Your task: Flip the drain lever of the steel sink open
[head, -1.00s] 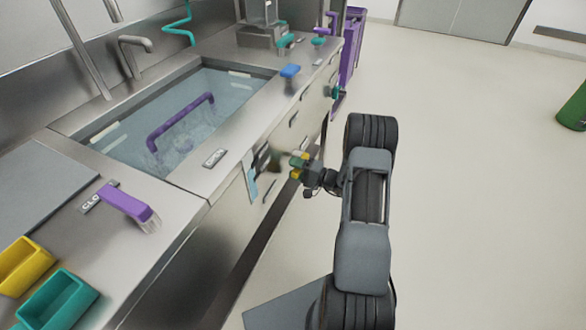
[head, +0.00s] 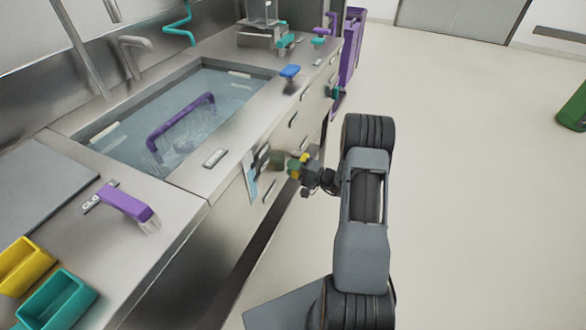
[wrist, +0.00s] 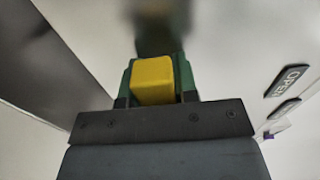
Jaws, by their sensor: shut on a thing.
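The steel sink (head: 125,169) is filled with water and set in a steel counter at the left of the head view. My gripper (head: 295,166), with yellow and green jaw parts, is at the front panel below the sink's front edge. It is shut on a dark green, blurred piece (head: 277,159), which I take for the drain lever. In the wrist view, my gripper (wrist: 153,82) shows a yellow block between green sides, and the blurred lever (wrist: 160,30) extends beyond it. The jaws hide where they grip it. A dark OPEN label (wrist: 288,81) is on the panel at the right.
A purple handle (head: 178,128) stands in the water. A purple brush (head: 127,204), a yellow bin (head: 22,262) and a teal bin (head: 58,300) are on the near counter. A blue knob (head: 289,72) sits further along.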

